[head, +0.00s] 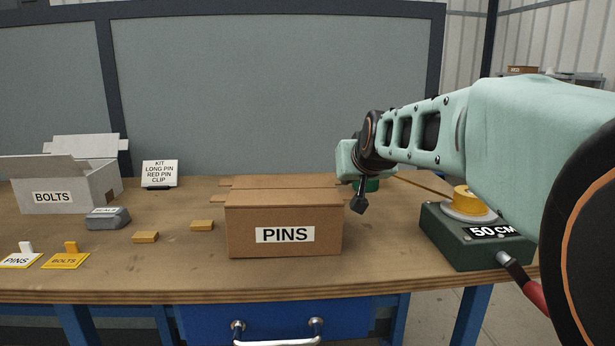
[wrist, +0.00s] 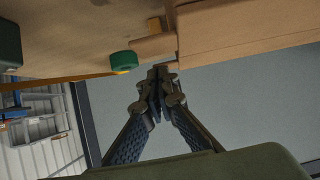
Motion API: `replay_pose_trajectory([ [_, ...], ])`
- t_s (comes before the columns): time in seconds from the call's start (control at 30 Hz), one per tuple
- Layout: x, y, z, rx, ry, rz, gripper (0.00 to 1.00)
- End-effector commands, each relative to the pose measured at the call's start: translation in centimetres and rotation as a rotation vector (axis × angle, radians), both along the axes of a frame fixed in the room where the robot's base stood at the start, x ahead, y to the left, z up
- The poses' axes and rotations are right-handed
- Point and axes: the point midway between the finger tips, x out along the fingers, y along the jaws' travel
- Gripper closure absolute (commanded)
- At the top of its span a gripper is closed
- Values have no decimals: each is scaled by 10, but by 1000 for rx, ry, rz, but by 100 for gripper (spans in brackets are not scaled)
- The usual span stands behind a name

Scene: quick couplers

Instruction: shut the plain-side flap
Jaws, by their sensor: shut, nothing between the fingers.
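A brown cardboard box with a PINS label (head: 285,222) stands mid-table, label towards me. A flap (head: 284,182) shows along its far top edge, with narrow side flaps sticking out left and right. I cannot tell how far each flap is folded. My gripper (head: 358,207) is shut and empty, just right of the box's right end, pointing down. In the wrist view the shut fingertips (wrist: 161,74) are beside the cardboard (wrist: 240,35) and close to a small projecting flap (wrist: 153,46). I cannot tell whether they touch. The box's far side is hidden in the head view.
A green tape roll (wrist: 124,60) lies near the fingers. A green device marked 50 CM (head: 478,240) stands right. A grey BOLTS box (head: 75,200) with raised flaps, a grey block (head: 108,218), small yellow blocks (head: 145,237) and a sign (head: 160,173) are left.

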Motion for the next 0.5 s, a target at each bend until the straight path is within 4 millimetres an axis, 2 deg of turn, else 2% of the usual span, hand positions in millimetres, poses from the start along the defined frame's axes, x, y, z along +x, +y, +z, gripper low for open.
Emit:
replay_pose_trajectory([
  [0.03,-5,4,-24,3,52,7,100],
  [0.5,-4,2,-14,2,38,4,100],
])
